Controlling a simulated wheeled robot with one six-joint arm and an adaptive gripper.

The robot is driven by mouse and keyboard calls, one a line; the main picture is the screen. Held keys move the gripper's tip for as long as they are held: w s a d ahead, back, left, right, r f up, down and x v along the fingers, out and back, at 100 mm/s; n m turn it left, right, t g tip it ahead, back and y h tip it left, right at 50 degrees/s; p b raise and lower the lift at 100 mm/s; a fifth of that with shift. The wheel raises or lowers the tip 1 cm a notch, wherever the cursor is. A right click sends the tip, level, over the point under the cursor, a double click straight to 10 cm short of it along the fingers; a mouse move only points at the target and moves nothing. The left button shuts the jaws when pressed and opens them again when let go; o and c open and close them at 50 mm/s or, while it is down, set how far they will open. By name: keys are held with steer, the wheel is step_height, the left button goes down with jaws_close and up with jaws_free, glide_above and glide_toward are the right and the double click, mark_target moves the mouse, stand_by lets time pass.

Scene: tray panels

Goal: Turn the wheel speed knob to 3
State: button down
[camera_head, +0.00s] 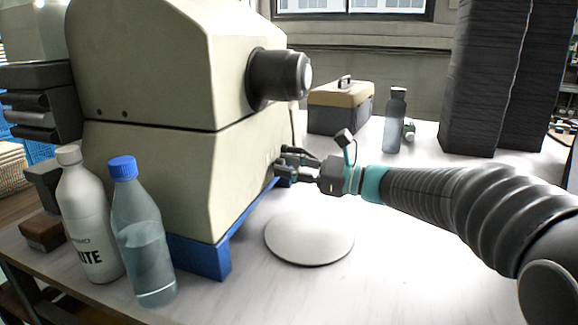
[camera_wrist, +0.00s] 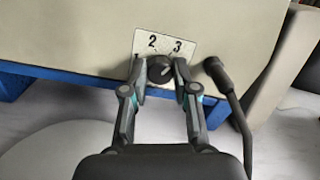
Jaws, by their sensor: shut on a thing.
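The wheel speed knob (camera_wrist: 160,70) is a small dark round knob on the lower front of a beige machine (camera_head: 160,180). A white label (camera_wrist: 163,42) behind it shows 2 above the knob, 3 at upper right, and a partly hidden 1 at left. A light mark on the knob seems to point up and right, towards the 3. My gripper (camera_wrist: 161,72) is shut on the knob, one finger on each side. In the head view my gripper (camera_head: 281,162) reaches the machine's side from the right, and the knob is hidden there.
A dark lever (camera_wrist: 222,85) stands right of my gripper in the wrist view. A white disc (camera_head: 309,240) lies on the table below my gripper. A white bottle (camera_head: 88,215) and a blue-capped bottle (camera_head: 142,235) stand at left. A toolbox (camera_head: 338,108) and a grey bottle (camera_head: 394,122) stand behind.

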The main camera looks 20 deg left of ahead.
steer(key=shift+m, duration=0.3)
steer(key=c, duration=0.9)
jaws_free()
steer(key=shift+d, duration=0.1)
steer(key=d, duration=0.7)
steer(key=w+d, duration=0.1)
steer(key=d, duration=0.2)
steer(key=shift+d+f, duration=0.3)
steer(key=shift+d, duration=0.6)
